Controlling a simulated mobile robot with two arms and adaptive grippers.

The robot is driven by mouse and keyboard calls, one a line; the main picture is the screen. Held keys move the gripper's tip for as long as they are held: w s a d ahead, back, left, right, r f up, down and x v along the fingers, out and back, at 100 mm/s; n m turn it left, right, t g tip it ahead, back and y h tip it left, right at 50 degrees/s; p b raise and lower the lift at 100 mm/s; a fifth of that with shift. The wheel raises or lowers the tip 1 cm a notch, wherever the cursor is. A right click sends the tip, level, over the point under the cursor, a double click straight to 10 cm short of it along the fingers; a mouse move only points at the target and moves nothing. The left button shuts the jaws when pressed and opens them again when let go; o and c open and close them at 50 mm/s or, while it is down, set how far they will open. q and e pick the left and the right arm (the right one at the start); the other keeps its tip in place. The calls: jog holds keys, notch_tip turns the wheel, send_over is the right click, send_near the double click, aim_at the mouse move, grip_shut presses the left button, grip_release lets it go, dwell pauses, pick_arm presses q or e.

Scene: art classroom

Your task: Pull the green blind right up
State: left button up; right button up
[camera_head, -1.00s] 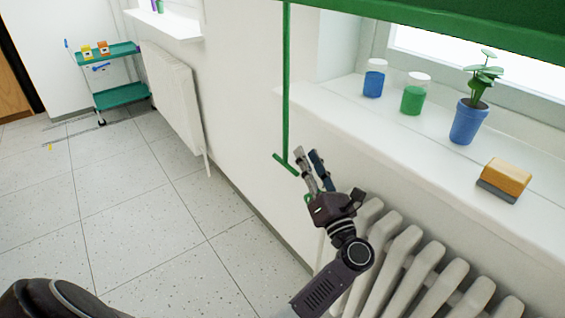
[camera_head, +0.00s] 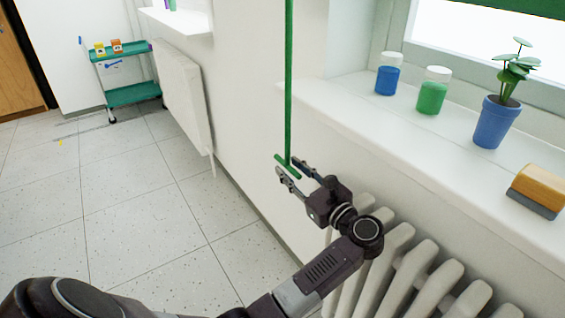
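The green blind (camera_head: 520,5) shows only as a strip of its lower part at the top right. A thin green rod (camera_head: 289,80) hangs in front of the wall and ends in a short green crossbar handle (camera_head: 288,167). My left gripper (camera_head: 292,170) is open at this handle, with one finger on either side of it. I cannot tell whether the fingers touch the bar. The top of the rod and most of the blind are out of view. My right gripper is not in view.
A white sill (camera_head: 400,125) holds a blue jar (camera_head: 387,80), a green jar (camera_head: 432,97), a potted plant (camera_head: 494,120) and an eraser (camera_head: 540,188). A radiator (camera_head: 400,275) stands below. A green cart (camera_head: 130,94) is far left; the floor between is clear.

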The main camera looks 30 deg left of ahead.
aim_at(282, 159)
pick_arm(q)
jog(key=shift+x, duration=2.25)
jog(key=shift+w+f, duration=0.1)
jog(key=shift+d, duration=0.1)
grip_shut()
